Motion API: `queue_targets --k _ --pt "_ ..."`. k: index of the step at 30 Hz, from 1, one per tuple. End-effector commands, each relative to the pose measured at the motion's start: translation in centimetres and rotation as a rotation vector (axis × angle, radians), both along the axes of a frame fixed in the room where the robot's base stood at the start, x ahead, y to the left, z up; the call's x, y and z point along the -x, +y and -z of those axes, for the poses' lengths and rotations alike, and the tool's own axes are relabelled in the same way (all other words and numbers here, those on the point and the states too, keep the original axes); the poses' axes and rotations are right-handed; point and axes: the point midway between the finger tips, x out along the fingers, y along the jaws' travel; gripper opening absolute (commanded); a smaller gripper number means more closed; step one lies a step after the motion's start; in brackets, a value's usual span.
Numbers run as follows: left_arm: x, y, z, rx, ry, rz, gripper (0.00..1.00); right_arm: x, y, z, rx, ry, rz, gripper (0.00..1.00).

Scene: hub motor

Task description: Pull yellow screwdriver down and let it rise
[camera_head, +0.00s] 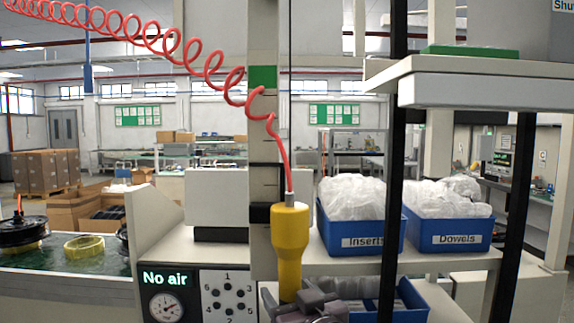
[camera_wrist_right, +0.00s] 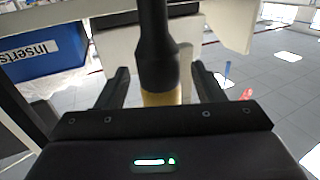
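The yellow screwdriver (camera_head: 290,242) hangs upright from a red coiled hose in the middle of the head view. Its lower end is partly hidden by my right gripper (camera_head: 316,298), which is at the bottom of that view. In the right wrist view the screwdriver (camera_wrist_right: 162,98) shows dark with a yellow band and stands between the two black fingers of my right gripper (camera_wrist_right: 160,76). The fingers are apart, with a gap visible on each side of the tool. My left gripper is not in view.
Blue bins labelled Inserts (camera_head: 361,234) and Dowels (camera_head: 450,236) stand on a shelf to the right. Black posts (camera_head: 393,150) rise in front of them. A panel reading No air (camera_head: 167,280) with a gauge is left of the tool. Black and yellow spools lie far left.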

Motion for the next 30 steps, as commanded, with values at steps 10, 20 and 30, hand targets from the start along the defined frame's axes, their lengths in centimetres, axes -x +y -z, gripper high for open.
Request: queue_targets --k 10,20,30 --pt "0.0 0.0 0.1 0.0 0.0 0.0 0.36 1.6 0.1 -0.2 0.0 -0.004 -0.001 0.62" --pt "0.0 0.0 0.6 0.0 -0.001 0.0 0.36 6.6 0.1 -0.7 0.002 -0.006 -0.001 0.62" --pt "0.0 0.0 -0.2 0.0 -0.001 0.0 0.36 10.8 0.0 -1.2 0.001 -0.003 -0.001 0.62"
